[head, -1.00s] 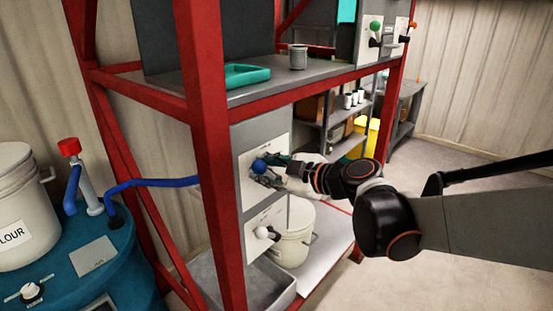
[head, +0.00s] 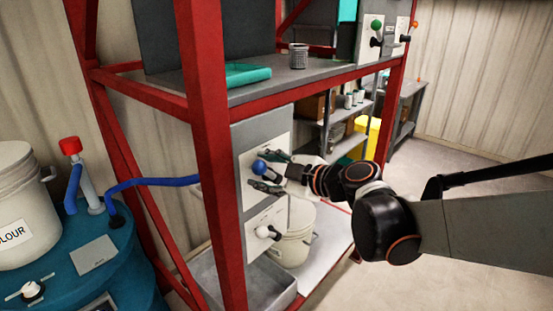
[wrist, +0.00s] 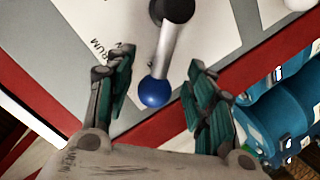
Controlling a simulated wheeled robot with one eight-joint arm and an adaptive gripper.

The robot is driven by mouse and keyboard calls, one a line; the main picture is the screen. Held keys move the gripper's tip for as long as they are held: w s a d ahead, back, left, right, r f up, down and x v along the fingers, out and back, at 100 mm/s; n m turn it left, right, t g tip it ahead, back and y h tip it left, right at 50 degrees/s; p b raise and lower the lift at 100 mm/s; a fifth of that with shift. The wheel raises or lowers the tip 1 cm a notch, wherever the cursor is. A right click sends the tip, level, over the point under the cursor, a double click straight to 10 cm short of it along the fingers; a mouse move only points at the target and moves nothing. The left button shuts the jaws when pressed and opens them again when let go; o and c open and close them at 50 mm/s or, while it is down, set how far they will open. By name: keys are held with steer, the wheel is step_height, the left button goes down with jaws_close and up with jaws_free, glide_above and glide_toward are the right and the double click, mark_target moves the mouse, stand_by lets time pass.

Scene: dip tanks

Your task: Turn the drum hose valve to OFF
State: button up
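The drum hose valve is a grey lever with a blue ball knob (wrist: 154,92) on a dark pivot (wrist: 172,10), mounted on a white plate (wrist: 100,15) whose lettering partly reads "DRUM". In the head view, the blue knob (head: 259,167) is on the upper panel plate inside the red frame. My gripper (wrist: 158,60) is open, with one green-padded finger on each side of the knob and lever and visible gaps on both sides. In the head view, my gripper (head: 265,170) reaches the knob from the right. The OFF mark is not readable.
A second lever with a white knob (head: 262,232) is just below. A white bucket (head: 293,245) stands beneath my gripper. The red post (head: 212,150) stands left of the panel, and a shelf (head: 270,88) runs above. A blue drum (head: 75,265) with a blue hose is at left.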

steer(key=shift+d, duration=0.1)
steer(key=v, duration=1.2)
steer(key=s+d+f+m+h+b, duration=0.4)
steer(key=s+d+f+m, duration=0.1)
steer(key=f, duration=0.3)
steer(key=s+d+f+m+g+h+b, duration=0.1)
steer(key=s+d+f+m+h+b, duration=0.2)
steer(key=f+m, duration=0.5)
steer(key=s+d+f+m+g+h+b, duration=0.1)
steer(key=s+d+f+m+h+b, duration=0.3)
steer(key=s+d+f+m+b, duration=0.1)
steer(key=s+d+f+m, duration=0.1)
steer(key=s+d+f, duration=0.1)
steer(key=d+f, duration=0.1)
steer(key=shift+s+d+f+m+h+b, duration=0.3)
steer(key=shift+s+d+m+b, duration=0.1)
